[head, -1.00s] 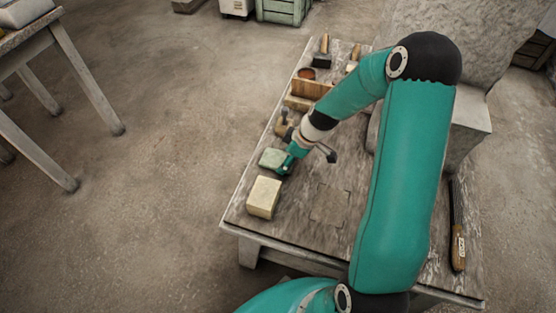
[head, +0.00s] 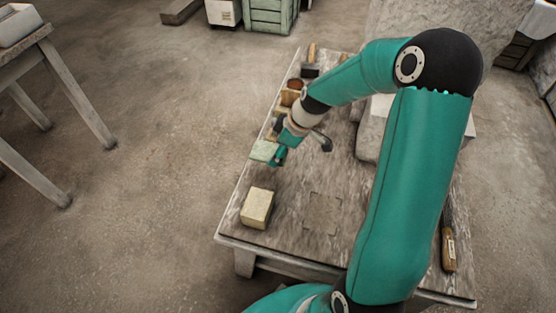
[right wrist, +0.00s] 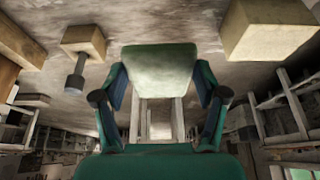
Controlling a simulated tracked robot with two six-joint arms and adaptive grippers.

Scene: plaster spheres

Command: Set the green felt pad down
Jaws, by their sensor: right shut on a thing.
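The green felt pad (head: 264,151) is a pale green slab at the left edge of the low wooden table (head: 290,238). My right gripper (head: 277,156) is shut on it. In the right wrist view the pad (right wrist: 158,70) sits between the two fingers of my right gripper (right wrist: 160,88). The pad looks raised off the tabletop, but the exact gap is hard to judge. A faint square outline (head: 323,213) marks the bare tabletop to the right of a cream block. My left gripper is out of view.
The cream block (head: 257,207) stands near the table's front left and shows in the wrist view (right wrist: 268,28). A mallet-like tool (right wrist: 82,50), a reddish pot (head: 295,83) and a wooden-handled tool (head: 448,245) lie around. A large stone block (head: 372,135) stands right of the gripper.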

